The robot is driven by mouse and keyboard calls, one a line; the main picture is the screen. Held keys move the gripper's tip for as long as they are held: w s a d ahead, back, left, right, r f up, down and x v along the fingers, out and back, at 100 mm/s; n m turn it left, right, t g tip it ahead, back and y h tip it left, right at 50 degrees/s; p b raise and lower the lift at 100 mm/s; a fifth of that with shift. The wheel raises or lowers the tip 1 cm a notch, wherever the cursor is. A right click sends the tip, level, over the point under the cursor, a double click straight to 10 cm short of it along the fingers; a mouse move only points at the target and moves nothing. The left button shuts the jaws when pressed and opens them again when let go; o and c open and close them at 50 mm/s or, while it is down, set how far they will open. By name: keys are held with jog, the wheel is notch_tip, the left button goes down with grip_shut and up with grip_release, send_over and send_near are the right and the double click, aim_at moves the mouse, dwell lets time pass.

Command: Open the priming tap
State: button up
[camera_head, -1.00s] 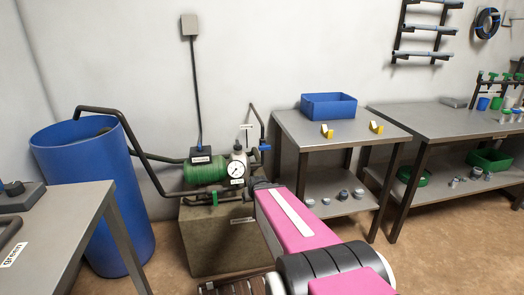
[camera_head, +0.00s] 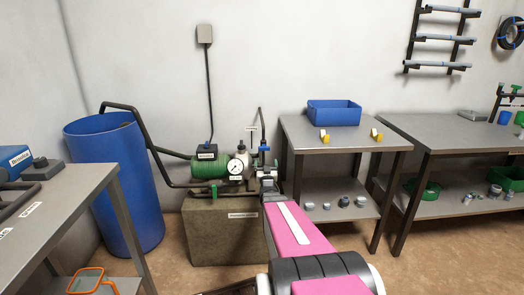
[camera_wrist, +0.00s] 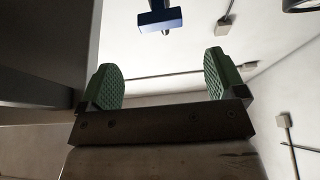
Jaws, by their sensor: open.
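The green pump (camera_head: 206,168) stands on a concrete block with a round gauge (camera_head: 236,167) at its right. A small blue handle (camera_head: 263,148) sits on the pipework right of the gauge; I cannot read a label to confirm it is the priming tap. My gripper (camera_head: 267,168) is in front of and just below this handle, partly hiding the pipework. In the wrist view my gripper (camera_wrist: 164,80) is open, its two green pads wide apart with nothing between them. A blue T-shaped piece (camera_wrist: 160,18) lies beyond the fingertips, apart from them.
A blue barrel (camera_head: 118,190) stands left of the pump, joined by dark pipe. A grey table (camera_head: 60,200) is at the near left. A steel bench with a blue bin (camera_head: 334,113) stands close on the right. Open floor lies in front of the block.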

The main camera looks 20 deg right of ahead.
aim_at(264, 149)
jog(key=x, duration=1)
jog(key=shift+w+r, duration=0.15)
jog(key=shift+w, duration=0.2)
jog(key=c, duration=0.9)
